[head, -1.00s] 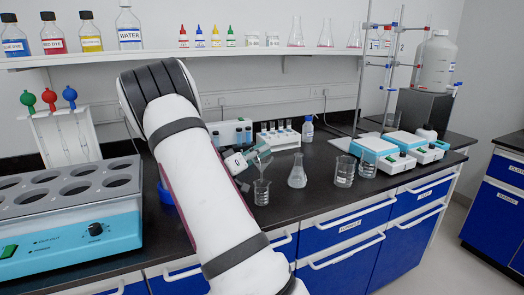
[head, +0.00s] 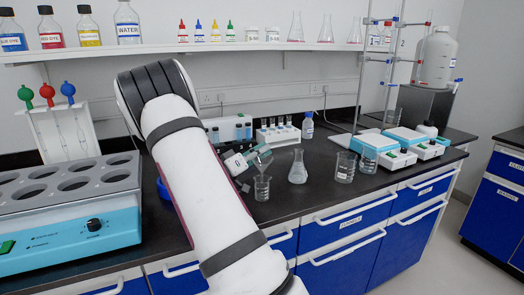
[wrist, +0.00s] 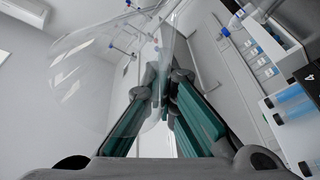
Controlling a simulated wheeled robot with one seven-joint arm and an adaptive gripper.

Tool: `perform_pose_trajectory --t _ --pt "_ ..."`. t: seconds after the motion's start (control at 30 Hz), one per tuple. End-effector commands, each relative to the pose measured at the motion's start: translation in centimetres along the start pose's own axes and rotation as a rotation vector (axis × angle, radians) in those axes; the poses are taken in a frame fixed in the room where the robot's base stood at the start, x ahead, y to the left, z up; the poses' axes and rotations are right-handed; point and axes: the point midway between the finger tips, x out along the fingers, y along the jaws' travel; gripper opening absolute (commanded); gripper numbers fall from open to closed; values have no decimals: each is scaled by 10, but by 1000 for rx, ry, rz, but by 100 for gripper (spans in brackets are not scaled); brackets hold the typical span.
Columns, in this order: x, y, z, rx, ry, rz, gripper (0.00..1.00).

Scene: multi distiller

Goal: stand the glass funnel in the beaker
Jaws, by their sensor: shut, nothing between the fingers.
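The clear glass funnel shows as a wide transparent cone (wrist: 95,75) close to the fingers in the wrist view. In the head view it is a faint glass shape at the finger ends (head: 264,160). My gripper (head: 262,152) is tilted just above a small beaker (head: 262,189) on the black bench. In the wrist view its teal fingers (wrist: 165,85) overlap the funnel's clear edge; no hold on it can be made out. The beaker stands upright, with the funnel above it. Whether the funnel's stem is inside or touches the beaker cannot be told.
A conical flask (head: 298,167) and larger beakers (head: 345,167) (head: 368,160) stand right of the small beaker. A tube rack (head: 278,134) and a reagent bottle (head: 307,126) are behind. A teal heating block (head: 70,243) fills the left. The bench front edge is close.

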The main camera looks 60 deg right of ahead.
Motion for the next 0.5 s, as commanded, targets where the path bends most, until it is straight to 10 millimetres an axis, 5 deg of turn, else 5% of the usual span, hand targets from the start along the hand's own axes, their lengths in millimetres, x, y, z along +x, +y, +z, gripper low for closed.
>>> perform_pose_trajectory --t 0.5 --pt "-2 -6 8 -1 0 0 0"
